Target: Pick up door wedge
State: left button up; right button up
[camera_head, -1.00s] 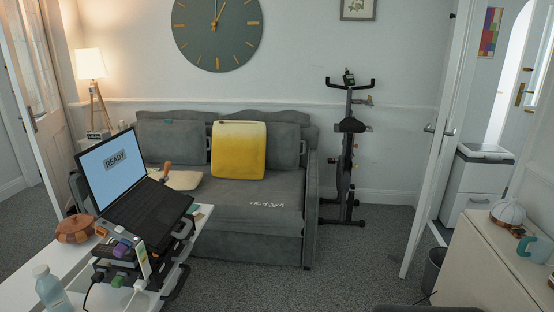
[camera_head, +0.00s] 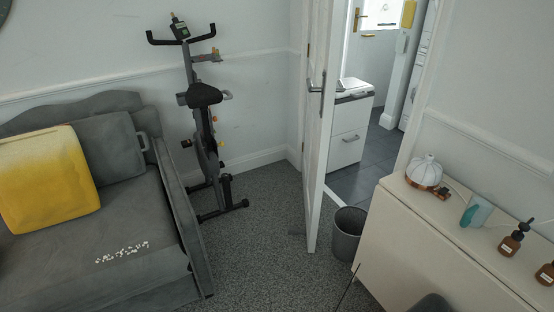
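Neither of my grippers can be recognised in the view. A dark rounded shape shows at the bottom edge, too cut off to identify.
A grey sofa (camera_head: 110,245) with a yellow cushion (camera_head: 45,180) is at left, an exercise bike (camera_head: 205,130) behind it. A bin (camera_head: 347,235) stands beside a cream cabinet (camera_head: 420,245) bearing a white ribbed object (camera_head: 424,170), mug (camera_head: 474,212) and bottles (camera_head: 513,240).

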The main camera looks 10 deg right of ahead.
aim_at(292, 230)
jog(key=i+j+z, duration=0.2)
jog(key=i+z, duration=0.15)
jog(key=i+j+z, duration=0.3)
jog(key=i, duration=0.15)
jog(key=i+j+z, duration=0.35)
jog(key=i+j, duration=0.3)
jog(key=i, duration=0.2)
jog(key=z, duration=0.05)
